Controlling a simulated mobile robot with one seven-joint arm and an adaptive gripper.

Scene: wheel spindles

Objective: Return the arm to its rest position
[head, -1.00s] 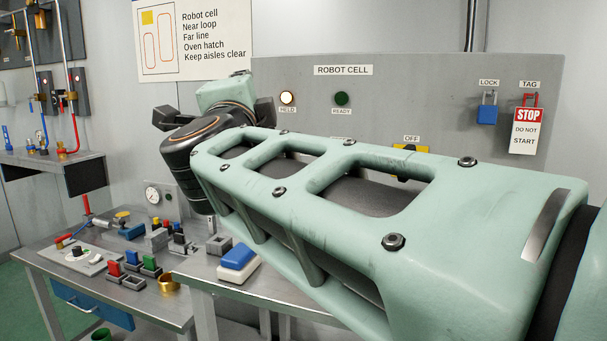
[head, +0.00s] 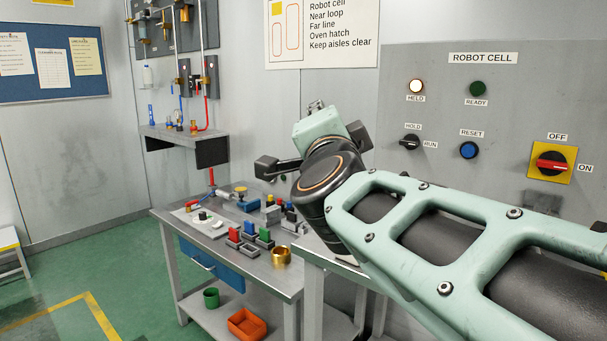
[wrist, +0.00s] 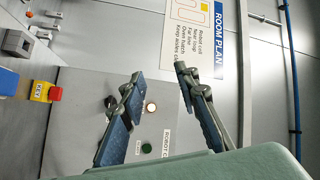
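My arm reaches from the lower right of the head view toward the middle, in front of the grey robot cell panel (head: 480,90). My gripper (head: 318,128) is at its far end, raised above the benches, with dark fingers spread to either side. In the wrist view, the two fingers of my gripper (wrist: 158,78) stand well apart with nothing between them. The panel's lit HELD lamp (wrist: 151,107) and the green READY button (wrist: 147,148) show in the gap behind them. The gripper appears to touch nothing.
A metal workbench (head: 270,281) with coloured blocks and a brass ring (head: 281,256) stands left below my gripper. A blue drawer (head: 212,268) is under its top. An orange bin (head: 247,323) sits on the lower shelf. Green floor (head: 60,290) at left is open.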

